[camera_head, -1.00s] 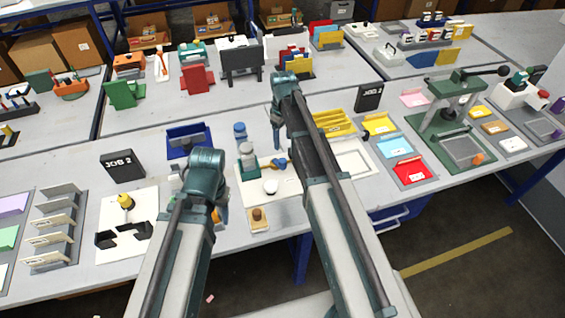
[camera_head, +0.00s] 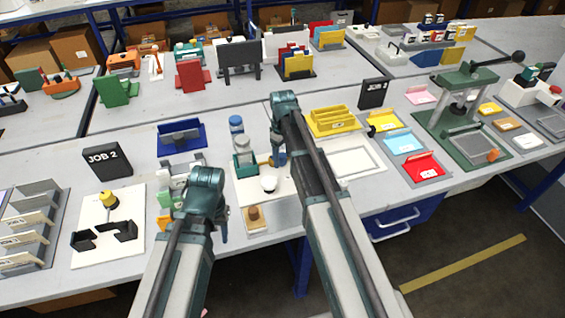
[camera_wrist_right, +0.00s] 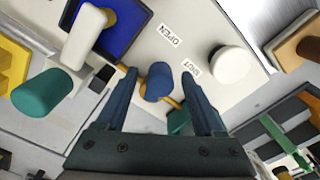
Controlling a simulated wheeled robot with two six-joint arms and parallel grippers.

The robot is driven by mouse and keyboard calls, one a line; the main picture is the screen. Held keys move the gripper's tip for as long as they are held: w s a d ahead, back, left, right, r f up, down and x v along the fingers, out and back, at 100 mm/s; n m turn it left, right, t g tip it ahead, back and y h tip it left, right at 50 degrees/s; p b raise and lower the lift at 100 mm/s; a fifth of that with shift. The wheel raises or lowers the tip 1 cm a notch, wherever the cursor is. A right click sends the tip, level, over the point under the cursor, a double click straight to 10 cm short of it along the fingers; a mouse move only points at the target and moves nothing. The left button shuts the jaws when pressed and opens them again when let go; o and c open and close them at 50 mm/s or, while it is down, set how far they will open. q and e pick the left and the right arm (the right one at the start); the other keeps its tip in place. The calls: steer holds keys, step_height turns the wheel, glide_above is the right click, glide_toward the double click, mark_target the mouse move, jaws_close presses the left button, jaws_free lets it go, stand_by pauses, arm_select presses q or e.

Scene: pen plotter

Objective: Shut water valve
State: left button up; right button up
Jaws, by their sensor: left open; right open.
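The water valve shows in the right wrist view as a blue rounded handle (camera_wrist_right: 158,82) with a brass-coloured rod by it, on a white board. Labels reading OPEN (camera_wrist_right: 171,36) and, partly hidden, SHUT (camera_wrist_right: 191,67) lie beyond it. My right gripper (camera_wrist_right: 157,76) is open, one finger on each side of the blue handle; I cannot tell whether they touch it. In the head view my right gripper (camera_head: 278,160) points down at the board and mostly hides the valve. My left gripper (camera_head: 222,228) hangs lower left, its fingertips poorly visible.
A white round knob (camera_head: 269,183) and a green-and-white bottle-like unit (camera_head: 243,158) stand close to the right gripper. A blue tray (camera_head: 182,138) and a JOB 2 sign (camera_head: 107,160) are further left. A yellow rack (camera_head: 333,121) is at right.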

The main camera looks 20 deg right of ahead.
arm_select(q)
steer(key=shift+f, duration=0.1)
arm_select(e)
jaws_close()
stand_by(0.3)
steer(key=m, duration=0.1)
steer(key=a+m, duration=0.1)
steer(key=m, duration=0.1)
steer(key=shift+s+a, duration=0.15)
steer(key=shift+s, duration=0.1)
steer(key=m, duration=0.1)
steer(key=a+m, duration=0.1)
steer(key=m, duration=0.2)
steer(key=shift+a, duration=0.25)
steer(key=m, duration=0.2)
steer(key=a+m, duration=0.1)
steer(key=shift+w+a+m, duration=0.1)
steer(key=shift+w+m, duration=0.15)
steer(key=shift+m, duration=0.05)
steer(key=shift+w+a+m, duration=0.2)
steer(key=shift+a+m, duration=0.05)
steer(key=shift+m, duration=0.5)
steer(key=shift+w+a+m, duration=0.15)
steer(key=shift+a+m, duration=0.1)
steer(key=shift+m, duration=0.5)
